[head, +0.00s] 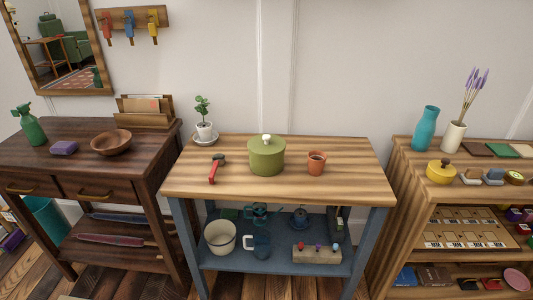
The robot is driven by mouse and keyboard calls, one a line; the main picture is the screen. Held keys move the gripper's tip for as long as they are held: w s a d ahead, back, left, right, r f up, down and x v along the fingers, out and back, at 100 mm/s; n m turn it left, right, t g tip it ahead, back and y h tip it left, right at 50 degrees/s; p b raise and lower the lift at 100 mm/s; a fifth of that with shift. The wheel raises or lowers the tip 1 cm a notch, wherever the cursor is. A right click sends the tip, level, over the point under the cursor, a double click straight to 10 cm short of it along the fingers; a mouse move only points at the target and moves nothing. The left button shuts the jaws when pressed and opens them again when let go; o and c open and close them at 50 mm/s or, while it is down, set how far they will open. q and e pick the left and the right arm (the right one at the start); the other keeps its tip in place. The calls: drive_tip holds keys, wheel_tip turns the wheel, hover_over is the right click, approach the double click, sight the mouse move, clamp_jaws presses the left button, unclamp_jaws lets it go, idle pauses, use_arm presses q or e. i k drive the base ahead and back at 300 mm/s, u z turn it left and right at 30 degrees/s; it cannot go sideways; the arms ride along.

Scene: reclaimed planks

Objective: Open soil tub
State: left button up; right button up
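A round olive-green tub (266,158) stands near the middle of the wooden table top (340,183). Its green lid (266,146) with a white knob (267,140) is on top of it. What is inside is hidden. A small terracotta pot (316,163) stands to the right of the tub. A tool with a red handle (213,171) lies to the left of it. Neither of my grippers shows in the head view.
The table's front strip is clear. The lower shelf (275,261) holds a bucket, cans and a block. A dark side table (60,173) and a shelf unit (415,197) flank the table.

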sight(265, 167)
drive_tip(key=k, duration=0.25)
drive_tip(key=z, duration=0.9)
drive_tip(key=i, duration=0.95)
drive_tip(key=u, duration=0.6)
